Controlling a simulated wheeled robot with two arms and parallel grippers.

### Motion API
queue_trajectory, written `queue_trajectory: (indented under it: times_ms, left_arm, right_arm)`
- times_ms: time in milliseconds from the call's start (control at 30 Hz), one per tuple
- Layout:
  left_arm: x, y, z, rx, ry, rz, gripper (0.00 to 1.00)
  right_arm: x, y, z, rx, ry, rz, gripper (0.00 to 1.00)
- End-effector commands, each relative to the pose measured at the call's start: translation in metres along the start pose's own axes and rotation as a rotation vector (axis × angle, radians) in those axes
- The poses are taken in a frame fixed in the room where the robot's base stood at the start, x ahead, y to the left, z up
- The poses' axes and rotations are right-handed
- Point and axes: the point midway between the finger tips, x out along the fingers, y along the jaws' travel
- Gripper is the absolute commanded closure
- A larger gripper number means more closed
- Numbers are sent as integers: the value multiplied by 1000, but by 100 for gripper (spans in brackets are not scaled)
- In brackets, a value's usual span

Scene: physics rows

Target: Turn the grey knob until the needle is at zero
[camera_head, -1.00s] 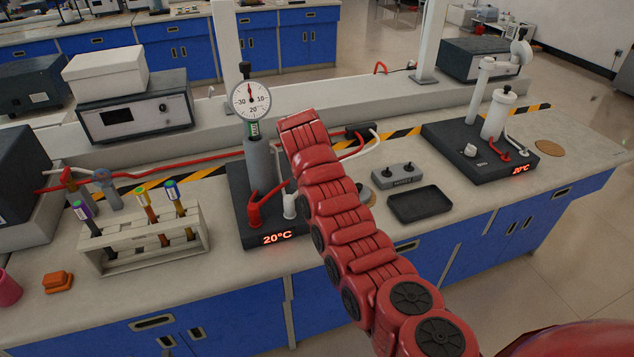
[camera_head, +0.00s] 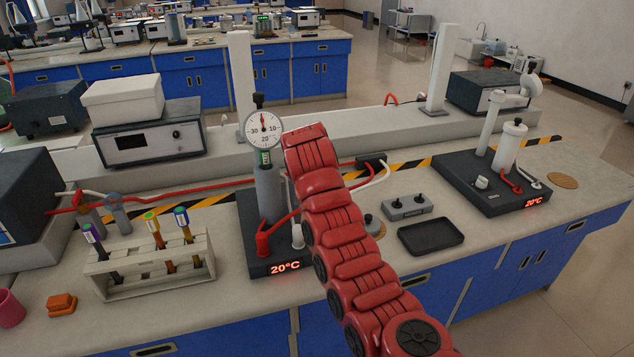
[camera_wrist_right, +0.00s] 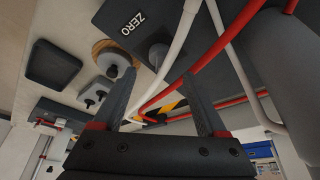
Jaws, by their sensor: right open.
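The round white dial (camera_head: 264,129) stands on a grey cylinder on the dark base (camera_head: 272,268). Its needle points roughly straight up; its exact reading is too small to tell. In the right wrist view, the grey knob (camera_wrist_right: 158,55) sits on the dark base beside the white word ZERO. My red right arm hides this knob in the head view. My right gripper (camera_wrist_right: 163,74) is open, its fingertips on either side of the knob in the picture; I cannot tell how far off the knob is. My left gripper is not in view.
Red tubes and a white tube (camera_wrist_right: 182,48) pass close to my right gripper. A stopper-like grey piece on a wooden disc (camera_wrist_right: 112,65), a black tray (camera_head: 431,236) and a two-knob box (camera_head: 406,207) are nearby. A tube rack (camera_head: 150,268) stands left.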

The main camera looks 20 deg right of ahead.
Motion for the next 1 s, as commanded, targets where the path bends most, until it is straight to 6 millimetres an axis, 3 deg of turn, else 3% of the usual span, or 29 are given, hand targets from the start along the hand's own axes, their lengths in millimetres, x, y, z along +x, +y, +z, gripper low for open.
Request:
queue_trajectory:
  times_ms: [133,433,700,1000]
  left_arm:
    - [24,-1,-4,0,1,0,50]
    - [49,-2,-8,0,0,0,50]
    - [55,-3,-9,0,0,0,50]
    - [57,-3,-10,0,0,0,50]
  right_arm:
    - [-40,0,-4,-1,-1,-2,25]
    - [-71,2,-3,1,-1,1,25]
    - [-111,0,-3,0,3,-1,25]
    - [-121,0,1,-1,-2,1,25]
